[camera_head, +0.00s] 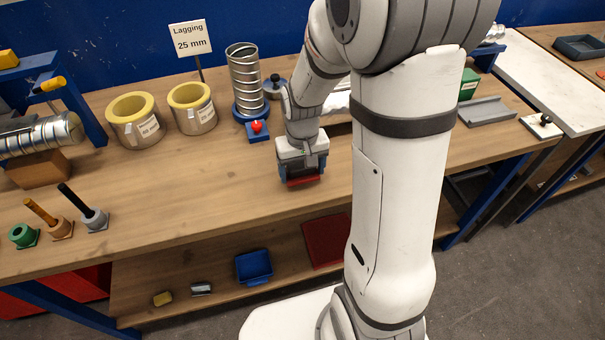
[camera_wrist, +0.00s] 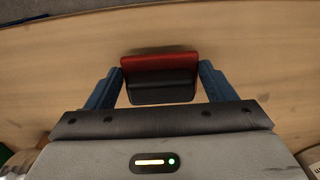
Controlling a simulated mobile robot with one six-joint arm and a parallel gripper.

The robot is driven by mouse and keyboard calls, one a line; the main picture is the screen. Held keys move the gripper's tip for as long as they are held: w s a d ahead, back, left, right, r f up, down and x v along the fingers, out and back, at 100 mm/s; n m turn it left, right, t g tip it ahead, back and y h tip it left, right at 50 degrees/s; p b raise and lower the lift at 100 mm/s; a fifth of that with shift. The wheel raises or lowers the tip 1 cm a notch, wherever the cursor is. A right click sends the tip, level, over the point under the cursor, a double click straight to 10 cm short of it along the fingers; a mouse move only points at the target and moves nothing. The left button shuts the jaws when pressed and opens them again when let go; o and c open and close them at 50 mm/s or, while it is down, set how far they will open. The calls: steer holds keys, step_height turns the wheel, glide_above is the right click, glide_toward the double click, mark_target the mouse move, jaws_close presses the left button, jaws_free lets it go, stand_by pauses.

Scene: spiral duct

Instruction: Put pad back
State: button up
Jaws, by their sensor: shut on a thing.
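The pad (camera_wrist: 160,78) is a small block with a red face and a dark grip, seen between the blue fingers of my gripper (camera_wrist: 160,85) in the wrist view. My gripper is shut on it, one finger at each end. In the head view my gripper (camera_head: 302,178) is low over the front middle of the wooden bench, and the red face of the pad (camera_head: 304,181) shows below it. I cannot tell whether the pad touches the bench top.
The bench top (camera_head: 215,200) is clear to the left of my gripper. A spiral duct (camera_head: 246,80) stands behind, with a red-button box (camera_head: 258,130) and two yellow-lined lagging rings (camera_head: 137,119). Pots with handled tools (camera_head: 95,217) stand front left. A grey tray (camera_head: 486,111) lies right.

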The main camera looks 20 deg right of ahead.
steer(key=shift+f, duration=1.3)
steer(key=shift+f, duration=0.1)
steer(key=o, duration=0.9)
